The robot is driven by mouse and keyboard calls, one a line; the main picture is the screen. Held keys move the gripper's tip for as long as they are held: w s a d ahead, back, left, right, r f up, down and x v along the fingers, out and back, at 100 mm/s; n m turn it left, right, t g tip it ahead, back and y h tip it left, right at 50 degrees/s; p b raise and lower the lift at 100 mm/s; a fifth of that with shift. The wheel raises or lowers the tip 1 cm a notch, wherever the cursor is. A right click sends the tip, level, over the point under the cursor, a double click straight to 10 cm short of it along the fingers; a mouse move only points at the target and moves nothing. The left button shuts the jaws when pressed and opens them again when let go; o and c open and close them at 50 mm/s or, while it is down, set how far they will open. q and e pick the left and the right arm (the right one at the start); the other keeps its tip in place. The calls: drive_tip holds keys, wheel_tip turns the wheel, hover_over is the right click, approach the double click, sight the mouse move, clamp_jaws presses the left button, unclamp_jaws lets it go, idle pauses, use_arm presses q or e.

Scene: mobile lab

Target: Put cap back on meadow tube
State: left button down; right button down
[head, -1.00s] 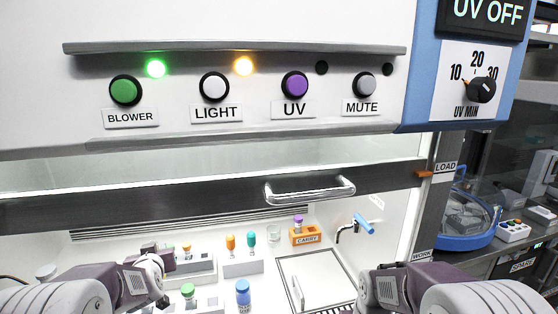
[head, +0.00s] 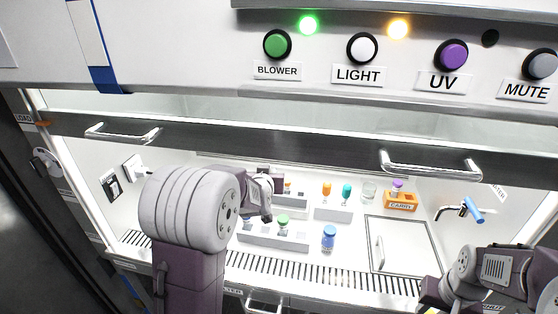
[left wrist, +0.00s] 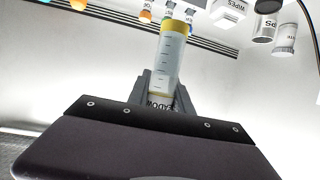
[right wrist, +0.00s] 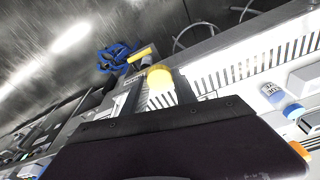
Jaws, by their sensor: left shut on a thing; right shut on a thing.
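The meadow tube (left wrist: 168,62), clear with graduation marks, stands nearly upright in the left wrist view. Part of its name shows on the label low down, and a yellow band is at its top end. My left gripper (left wrist: 160,92) is shut around its lower part. The yellow cap (right wrist: 160,77) is between the fingers of my right gripper (right wrist: 157,90), which is shut on it. In the head view my left gripper (head: 265,188) is inside the cabinet, and its tube cannot be made out. My right arm is at the lower right there; its cap is hidden.
A grey rack (head: 262,238) with a green-capped tube (head: 283,221) stands near the front grille. A blue-capped bottle (head: 328,238) stands beside it. Behind are orange and teal tubes, a beaker (head: 369,189) and the orange CARRY holder (head: 401,201). The raised sash (head: 300,148) spans above.

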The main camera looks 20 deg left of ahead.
use_arm(q)
drive_tip(key=s+d+f+m+h, duration=0.1)
drive_tip(key=d+f+m+h, duration=0.1)
drive_tip(key=d, duration=0.7)
drive_tip(key=s+d+f+m+h, duration=0.1)
drive_tip(key=d+f+m+h, duration=0.2)
drive_tip(key=d, duration=0.7)
drive_tip(key=s+d+f+m+h, duration=0.1)
drive_tip(key=d+f+m+h, duration=0.1)
drive_tip(key=d+f, duration=0.4)
drive_tip(key=d+h, duration=0.1)
drive_tip(key=d, duration=0.2)
drive_tip(key=shift+d+m+h, duration=0.2)
drive_tip(key=shift+m+h, duration=0.1)
drive_tip(key=shift+h, duration=0.1)
